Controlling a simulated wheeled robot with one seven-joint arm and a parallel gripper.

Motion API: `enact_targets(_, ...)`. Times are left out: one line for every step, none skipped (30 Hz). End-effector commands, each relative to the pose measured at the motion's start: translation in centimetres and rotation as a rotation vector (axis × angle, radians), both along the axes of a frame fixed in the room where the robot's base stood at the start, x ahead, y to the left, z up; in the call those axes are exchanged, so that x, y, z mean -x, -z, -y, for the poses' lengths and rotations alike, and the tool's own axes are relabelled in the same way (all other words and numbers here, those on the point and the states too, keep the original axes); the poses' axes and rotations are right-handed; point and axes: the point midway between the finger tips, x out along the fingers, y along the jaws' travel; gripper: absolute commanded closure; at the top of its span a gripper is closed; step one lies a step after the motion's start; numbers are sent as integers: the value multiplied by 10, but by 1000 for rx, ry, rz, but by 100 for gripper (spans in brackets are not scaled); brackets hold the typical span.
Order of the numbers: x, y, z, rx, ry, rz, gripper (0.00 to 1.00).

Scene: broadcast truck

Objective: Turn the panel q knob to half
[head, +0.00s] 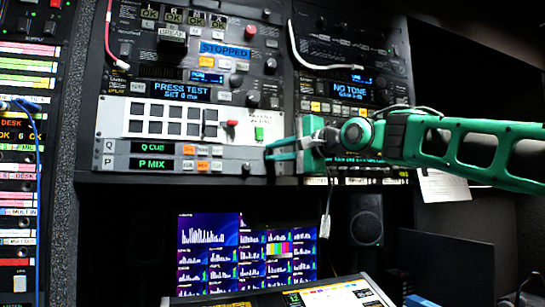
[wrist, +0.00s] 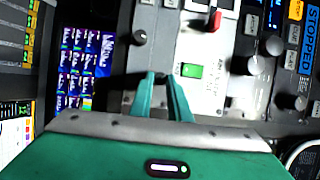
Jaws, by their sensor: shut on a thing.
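The panel Q row (head: 150,148) shows a green "Q CUE" display and small lit buttons in the head view, just above the P row (head: 150,164). My gripper (head: 268,149) reaches in from the right, its green fingertips against the right end of the Q row. In the wrist view my gripper (wrist: 160,76) has its two fingers close together, shut on the panel Q knob. The knob is almost wholly hidden by the fingers, so its pointer cannot be read. Another small dark knob (wrist: 139,37) stands free beside the fingers.
A green switch (head: 259,133) and a red-capped switch (head: 231,123) sit close above the fingers. A white button panel (head: 140,112) is above the Q row. A monitor (head: 205,265) stands below.

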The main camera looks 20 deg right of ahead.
Motion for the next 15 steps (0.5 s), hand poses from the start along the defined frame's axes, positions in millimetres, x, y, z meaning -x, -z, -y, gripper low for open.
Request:
enact_targets(-1, 4, 4, -43, 8, -7, 100)
enact_targets(-1, 4, 4, -72, 9, -7, 100)
enact_targets(-1, 5, 5, -109, 8, -8, 100)
enact_targets(-1, 5, 5, -138, 9, -7, 100)
enact_targets(-1, 6, 5, -165, 9, -7, 100)
enact_targets(-1, 7, 5, -202, 10, -8, 100)
enact_targets(-1, 7, 5, -228, 10, -7, 100)
enact_targets(-1, 8, 5, -254, 10, -8, 100)
enact_targets(-1, 8, 4, -287, 10, -8, 100)
enact_targets(-1, 9, 4, -311, 9, -9, 100)
enact_targets(-1, 9, 4, -335, 10, -9, 100)
enact_targets(-1, 10, 4, -364, 11, -9, 100)
enact_targets(-1, 10, 4, -385, 11, -10, 100)
enact_targets(-2, 11, 4, -406, 11, -10, 100)
enact_targets(-2, 11, 4, -432, 12, -9, 100)
